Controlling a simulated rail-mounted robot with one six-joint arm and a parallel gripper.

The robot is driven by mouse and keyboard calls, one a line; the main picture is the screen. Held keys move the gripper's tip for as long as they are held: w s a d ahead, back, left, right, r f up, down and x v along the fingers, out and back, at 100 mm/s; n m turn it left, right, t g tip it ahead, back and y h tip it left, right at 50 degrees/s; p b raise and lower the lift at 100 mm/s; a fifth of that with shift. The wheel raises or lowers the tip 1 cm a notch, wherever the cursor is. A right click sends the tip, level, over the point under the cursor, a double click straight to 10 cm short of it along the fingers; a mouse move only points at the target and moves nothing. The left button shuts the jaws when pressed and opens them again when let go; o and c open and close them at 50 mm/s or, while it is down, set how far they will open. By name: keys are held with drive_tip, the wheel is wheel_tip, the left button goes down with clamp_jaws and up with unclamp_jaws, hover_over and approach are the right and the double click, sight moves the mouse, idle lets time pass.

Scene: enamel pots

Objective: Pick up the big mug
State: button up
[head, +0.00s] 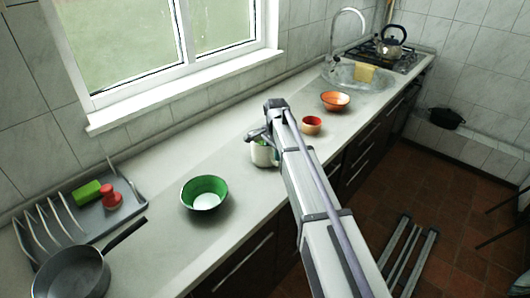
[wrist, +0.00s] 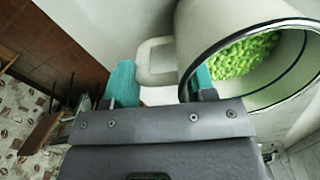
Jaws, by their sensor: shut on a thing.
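The big mug (head: 262,154) is white with a dark rim and stands at the middle of the counter in the head view, partly hidden by my arm. In the wrist view the mug (wrist: 205,30) fills the upper right, with its open mouth showing bright green pieces inside. My gripper (wrist: 155,88) has teal fingertips, one outside the mug on the handle side and one at the mug's rim. It is shut on the mug, with the wall or handle side between the fingers. In the head view the fingertips are hard to make out beside the mug.
A green bowl (head: 204,193) stands left of the mug. A small red-and-tan cup (head: 311,125) and an orange bowl (head: 335,101) are to the right, before the sink (head: 358,77). A pan (head: 72,272) and dish rack (head: 125,197) are at the left.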

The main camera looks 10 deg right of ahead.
drive_tip(key=shift+c, duration=1)
